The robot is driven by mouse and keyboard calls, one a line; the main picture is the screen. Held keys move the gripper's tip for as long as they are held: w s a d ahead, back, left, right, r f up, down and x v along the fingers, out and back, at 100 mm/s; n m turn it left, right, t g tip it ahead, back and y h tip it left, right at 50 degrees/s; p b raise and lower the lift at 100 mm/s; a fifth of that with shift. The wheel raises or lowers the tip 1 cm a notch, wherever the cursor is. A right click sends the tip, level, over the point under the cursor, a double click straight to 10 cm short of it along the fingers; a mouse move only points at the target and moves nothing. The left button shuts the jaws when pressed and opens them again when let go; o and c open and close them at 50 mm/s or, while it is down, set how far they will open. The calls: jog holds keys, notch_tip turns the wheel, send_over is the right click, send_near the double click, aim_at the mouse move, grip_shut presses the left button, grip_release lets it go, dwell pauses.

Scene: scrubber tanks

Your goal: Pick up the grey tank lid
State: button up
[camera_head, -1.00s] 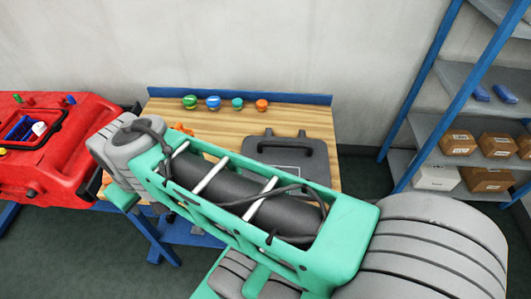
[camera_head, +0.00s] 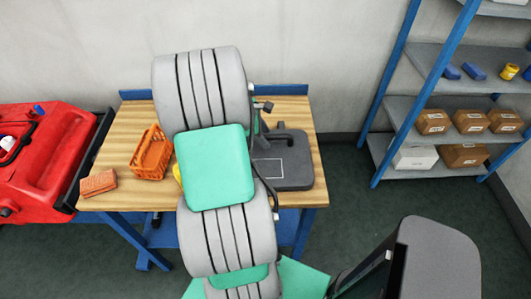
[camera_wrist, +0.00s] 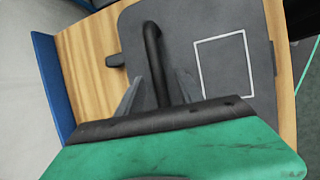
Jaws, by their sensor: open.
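The grey tank lid (camera_head: 292,168) lies flat on the wooden workbench, right of my arm. It is a dark grey slab with a raised bar handle (camera_head: 288,135) and a white rectangle outline. My arm hides its left part. In the wrist view the lid (camera_wrist: 218,68) fills the middle, with its handle (camera_wrist: 153,45) running down toward my gripper. My gripper (camera_wrist: 157,92) is open, with one grey finger on each side of the handle in the picture. I cannot tell whether the fingers reach down around the bar or touch it.
An orange basket (camera_head: 152,154) and a reddish brick-like block (camera_head: 98,183) stand on the workbench (camera_head: 120,150) at left. A blue raised edge (camera_head: 135,94) runs along its back. A red machine (camera_head: 40,150) is at far left, a blue-framed shelf (camera_head: 410,105) with boxes at right.

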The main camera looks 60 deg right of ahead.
jog(key=shift+x, duration=0.95)
grip_shut()
dwell(0.6)
